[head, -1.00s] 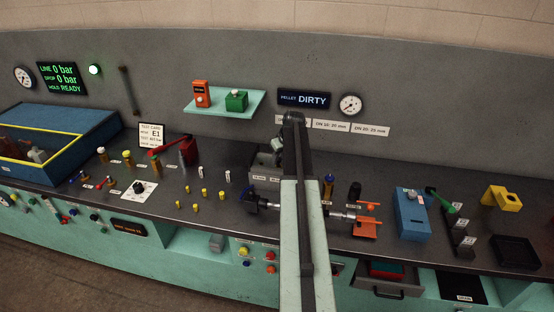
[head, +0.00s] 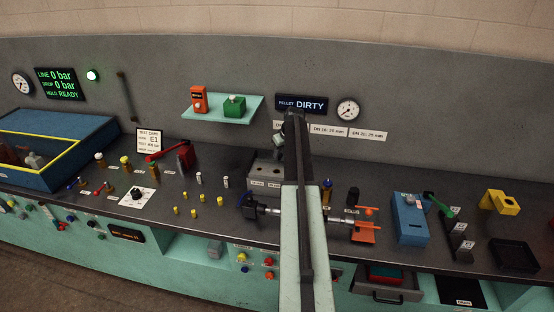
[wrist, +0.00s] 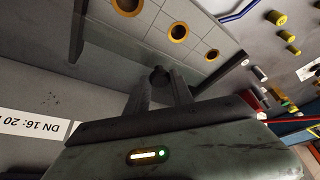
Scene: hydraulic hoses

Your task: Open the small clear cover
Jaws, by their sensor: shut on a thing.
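The small clear cover (wrist: 118,47) shows in the wrist view as a faint see-through pane beside a grey block (wrist: 155,22) with round brass-rimmed holes. It appears tilted up off the block; its exact angle is hard to tell. My gripper (wrist: 160,84) is shut on a small dark knob (wrist: 159,73) at the cover's edge. In the head view the grey block (head: 264,181) stands on the bench, left of my arm, with holes in its top showing. My gripper (head: 279,141) is above its back part there, partly hidden by my arm.
A green shelf (head: 222,109) with an orange and a green box hangs on the wall, up and left. Several small yellow pegs (head: 198,204) stand left of the block. A hose fixture (head: 300,214) lies in front, and a blue box (head: 410,219) stands right.

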